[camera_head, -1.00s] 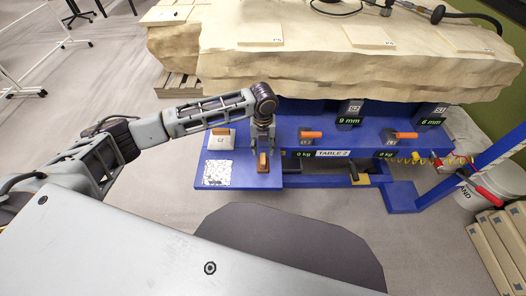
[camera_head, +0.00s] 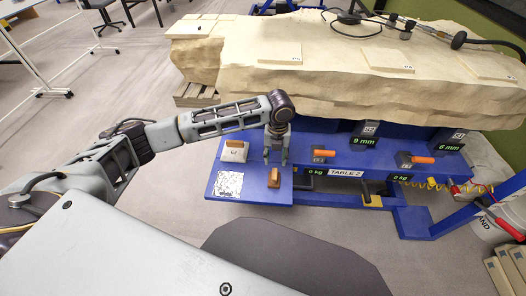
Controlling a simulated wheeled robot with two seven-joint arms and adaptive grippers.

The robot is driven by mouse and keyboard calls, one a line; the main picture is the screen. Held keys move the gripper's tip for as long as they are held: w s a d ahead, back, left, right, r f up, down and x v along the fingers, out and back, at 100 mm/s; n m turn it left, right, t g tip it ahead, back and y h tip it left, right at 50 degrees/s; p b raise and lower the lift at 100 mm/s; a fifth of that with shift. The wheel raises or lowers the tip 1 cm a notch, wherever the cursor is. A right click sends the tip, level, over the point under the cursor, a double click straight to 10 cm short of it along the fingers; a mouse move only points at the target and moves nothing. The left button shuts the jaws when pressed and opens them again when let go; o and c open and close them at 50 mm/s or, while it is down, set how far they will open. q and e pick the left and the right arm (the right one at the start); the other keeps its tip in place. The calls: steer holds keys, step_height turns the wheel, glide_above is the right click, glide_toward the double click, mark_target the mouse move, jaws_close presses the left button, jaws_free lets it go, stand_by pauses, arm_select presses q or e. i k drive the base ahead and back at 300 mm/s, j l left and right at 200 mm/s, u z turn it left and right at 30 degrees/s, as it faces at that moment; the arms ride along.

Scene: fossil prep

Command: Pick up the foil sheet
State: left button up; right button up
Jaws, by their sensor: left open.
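The foil sheet (camera_head: 229,185) looks like a pale, crinkled silvery square lying flat on the left part of the blue shelf (camera_head: 250,192). My left gripper (camera_head: 276,164) points down over the shelf, to the right of the foil and apart from it. Its fingers are spread, with nothing between them. A small block with an orange-brown top (camera_head: 274,181) sits just below and in front of the fingertips. My right gripper is out of view.
A white block with a brown handle (camera_head: 234,151) stands behind the foil. Orange-handled tools (camera_head: 325,153) lie on the blue table to the right. A large pale jacketed block (camera_head: 350,65) rises behind.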

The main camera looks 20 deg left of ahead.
mark_target(229, 184)
steer(key=u, duration=1.2)
steer(key=j+z, duration=0.9)
steer(key=k+j+z, duration=0.15)
steer(key=j+z, duration=0.3)
steer(key=k+j+z, duration=0.15)
steer(key=j+z, duration=0.3)
